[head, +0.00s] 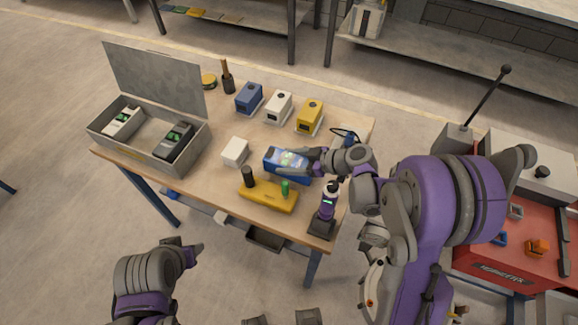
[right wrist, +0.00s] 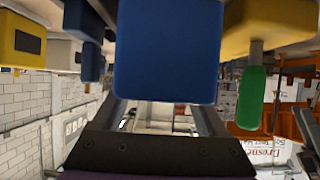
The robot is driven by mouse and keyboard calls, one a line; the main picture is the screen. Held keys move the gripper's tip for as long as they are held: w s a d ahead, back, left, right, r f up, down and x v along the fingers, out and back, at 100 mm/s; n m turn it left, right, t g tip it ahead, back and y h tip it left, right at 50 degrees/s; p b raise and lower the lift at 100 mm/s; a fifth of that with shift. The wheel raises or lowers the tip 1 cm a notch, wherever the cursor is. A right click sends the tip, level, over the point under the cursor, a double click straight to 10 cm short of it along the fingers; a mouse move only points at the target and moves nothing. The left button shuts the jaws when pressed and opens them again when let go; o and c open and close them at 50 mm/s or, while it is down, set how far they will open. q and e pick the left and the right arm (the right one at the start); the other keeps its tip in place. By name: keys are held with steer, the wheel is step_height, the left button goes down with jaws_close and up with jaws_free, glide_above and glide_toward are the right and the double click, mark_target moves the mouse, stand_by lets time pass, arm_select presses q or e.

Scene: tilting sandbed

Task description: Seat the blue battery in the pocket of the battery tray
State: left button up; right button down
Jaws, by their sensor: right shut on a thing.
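The blue battery, as far as I can tell, is the blue block (head: 280,167) at the middle right of the workbench, with a pale pattern on top. My right gripper (head: 312,161) is at its right end, shut on it. In the right wrist view the blue block (right wrist: 168,50) hides the fingertips. I cannot tell whether it touches the bench. I cannot make out for certain which thing is the battery tray or see its pocket. My left gripper (head: 193,252) is empty-looking, off the bench's front side; its opening is unclear.
A grey lidded case (head: 150,155) stands open at left with two devices inside. A white block (head: 235,151) and a yellow holder (head: 262,197) with black and green upright handles flank the blue block. Blue, white and yellow boxes (head: 310,116) line the back. A purple device (head: 328,203) stands front right.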

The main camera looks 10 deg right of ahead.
steer(key=shift+f, duration=1.25)
steer(key=shift+f, duration=0.2)
jaws_free()
steer(key=shift+r, duration=0.1)
